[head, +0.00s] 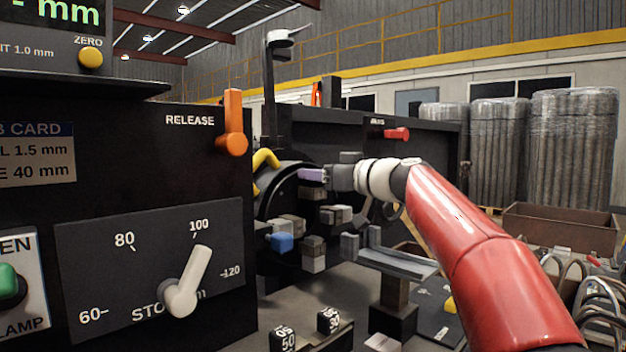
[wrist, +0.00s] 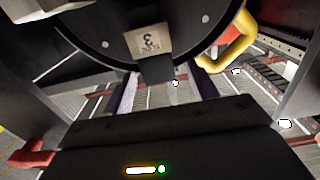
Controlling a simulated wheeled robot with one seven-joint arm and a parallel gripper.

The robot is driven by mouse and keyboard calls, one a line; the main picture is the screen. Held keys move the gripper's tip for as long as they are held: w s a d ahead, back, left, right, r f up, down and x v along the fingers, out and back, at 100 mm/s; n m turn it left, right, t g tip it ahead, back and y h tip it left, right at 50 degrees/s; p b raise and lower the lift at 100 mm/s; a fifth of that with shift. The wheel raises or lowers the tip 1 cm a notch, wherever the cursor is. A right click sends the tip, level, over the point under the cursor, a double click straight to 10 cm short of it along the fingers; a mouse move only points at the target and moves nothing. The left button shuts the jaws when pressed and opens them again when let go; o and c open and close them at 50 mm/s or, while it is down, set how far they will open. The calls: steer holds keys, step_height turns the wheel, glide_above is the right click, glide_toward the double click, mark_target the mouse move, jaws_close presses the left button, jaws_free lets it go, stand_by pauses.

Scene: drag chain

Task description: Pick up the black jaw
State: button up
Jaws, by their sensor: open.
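In the wrist view, a dark jaw block (wrist: 157,69) sits at the lower rim of a round black disc, below a tan label marked 3 (wrist: 148,40). In the head view, my gripper (head: 312,175) reaches left to the front of the black round chuck (head: 274,200). My wrist and fingers hide part of the chuck there, and the dark block is not clearly visible.
A blue block (head: 280,242) and several grey and tan blocks stand around the chuck. A yellow curved handle (wrist: 232,45) is close on the right in the wrist view. A grey ledge (head: 397,262) lies below my arm. The dark control panel (head: 150,200) fills the left.

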steer(key=shift+w+a, duration=0.35)
steer(key=c, duration=1)
steer(key=shift+c, duration=0.8)
steer(key=shift+r, duration=0.1)
